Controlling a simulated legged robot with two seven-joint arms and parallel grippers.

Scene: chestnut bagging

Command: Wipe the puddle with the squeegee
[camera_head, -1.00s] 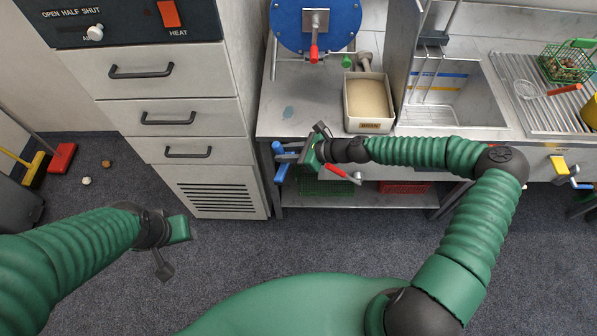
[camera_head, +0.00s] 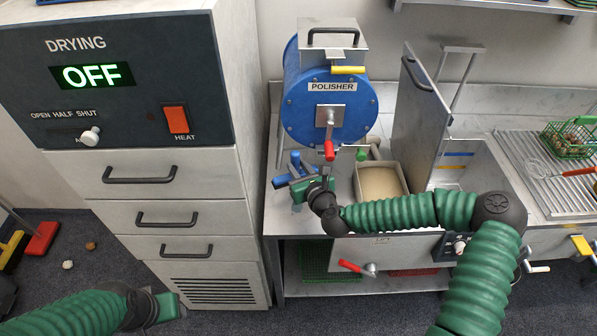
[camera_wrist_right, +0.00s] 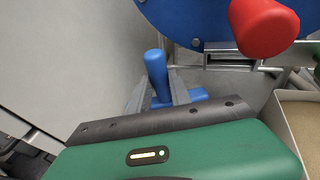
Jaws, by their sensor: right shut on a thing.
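The blue squeegee (camera_head: 283,181) is held over the left part of the steel counter, just below the polisher. My right gripper (camera_head: 306,183) is shut on it. In the right wrist view, the blue handle (camera_wrist_right: 156,70) stands between the dark fingers, with another blue part behind them. I cannot tell whether the squeegee touches the counter. The puddle does not show clearly now; the squeegee and gripper cover that area. My left gripper (camera_head: 170,304) is low at the left, over the floor, away from the counter; its fingers are hard to make out.
The blue polisher (camera_head: 327,105) with its red-handled crank stands behind the squeegee. A pale bin (camera_head: 400,172) is right of my gripper, with a sink (camera_head: 462,172) beyond it. The drying cabinet (camera_head: 170,185) borders the counter at left. A red-handled valve (camera_head: 352,266) sticks out in front.

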